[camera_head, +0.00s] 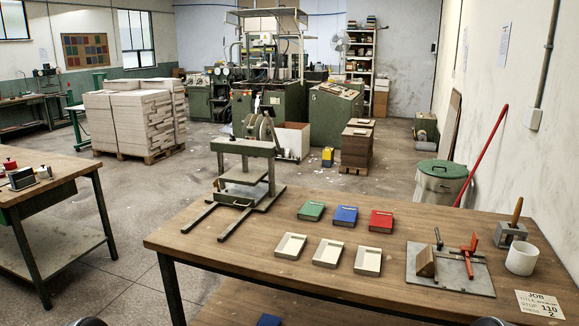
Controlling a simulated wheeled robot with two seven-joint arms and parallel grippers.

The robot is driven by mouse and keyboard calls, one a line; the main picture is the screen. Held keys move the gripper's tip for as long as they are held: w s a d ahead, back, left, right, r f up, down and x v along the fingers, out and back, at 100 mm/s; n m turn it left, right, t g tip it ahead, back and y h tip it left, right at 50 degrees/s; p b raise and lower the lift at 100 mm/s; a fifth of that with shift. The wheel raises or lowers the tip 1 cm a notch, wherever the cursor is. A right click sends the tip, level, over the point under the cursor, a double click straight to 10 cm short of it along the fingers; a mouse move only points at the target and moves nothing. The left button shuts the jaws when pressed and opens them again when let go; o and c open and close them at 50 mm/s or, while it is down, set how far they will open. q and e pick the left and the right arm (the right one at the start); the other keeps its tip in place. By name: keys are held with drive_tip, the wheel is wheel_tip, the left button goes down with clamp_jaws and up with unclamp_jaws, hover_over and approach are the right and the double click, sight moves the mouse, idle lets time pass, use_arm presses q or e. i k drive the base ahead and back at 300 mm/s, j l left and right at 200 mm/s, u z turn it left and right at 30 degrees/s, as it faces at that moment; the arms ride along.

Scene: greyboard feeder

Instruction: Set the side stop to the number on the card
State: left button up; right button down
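The job card (541,304) lies at the right front of the wooden table and reads STOP 110 and, below it, PRESS 2. To its left is a grey metal plate (462,283) with a wooden wedge block (426,262), a dark upright handle (438,238) and a red lever piece (469,246). I cannot tell which of these parts is the side stop, and no scale setting is readable. Neither gripper shows; only small dark rounded shapes, perhaps parts of my arms, touch the bottom edge.
On the table (215,249) are a green press (245,150) with two rails, green (311,211), blue (345,216) and red (381,221) boxes, three cream trays (327,252), a white mug (521,258) and a grey holder with a wooden handle (510,233). The front left is clear.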

sight(466, 250)
drive_tip(key=z, duration=1.6)
